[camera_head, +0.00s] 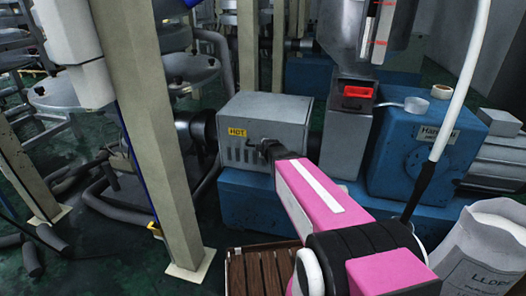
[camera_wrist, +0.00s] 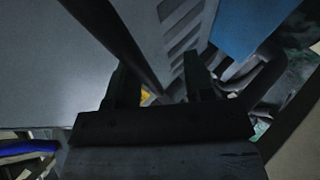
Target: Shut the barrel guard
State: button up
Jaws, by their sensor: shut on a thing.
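The barrel guard (camera_head: 262,107) is a grey metal box with a yellow HOT label and a row of vent slots, on the blue machine base in the head view. Its top looks about level; I cannot tell whether it is fully down. My gripper (camera_head: 268,148) is at the guard's near side, right of the label. In the wrist view my gripper (camera_wrist: 160,84) has its fingers around a dark bar (camera_wrist: 122,45), which looks like the guard's handle. The guard's slotted face (camera_wrist: 184,28) shows beyond. The exact contact is dark and partly hidden.
A grey feed block with a red opening (camera_head: 357,91) and a blue gearbox (camera_head: 405,150) stand right of the guard. A beige post (camera_head: 150,120) rises at left. A slatted wooden pallet (camera_head: 262,272) and a white sack (camera_head: 485,250) are in front.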

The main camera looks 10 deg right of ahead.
jog(key=shift+s+r, duration=0.1)
jog(key=shift+s, duration=0.05)
jog(key=a+v, duration=0.1)
jog(key=v, duration=0.9)
jog(key=shift+s+d+r, duration=0.15)
jog(key=shift+d+r, duration=0.05)
jog(key=shift+d, duration=0.3)
jog(key=s+d+f+m+g, duration=0.2)
jog(key=s+f+m+g, duration=0.3)
jog(key=s+m, duration=0.2)
jog(key=s+d+f+m+g+h, duration=0.1)
jog(key=s+f+m+g, duration=0.4)
jog(key=s+m, duration=0.3)
jog(key=s, duration=0.2)
jog(key=shift+s+d+f+m+g, duration=0.3)
jog(key=shift+s+d+g, duration=0.05)
jog(key=shift+g, duration=0.05)
jog(key=shift+a, duration=0.15)
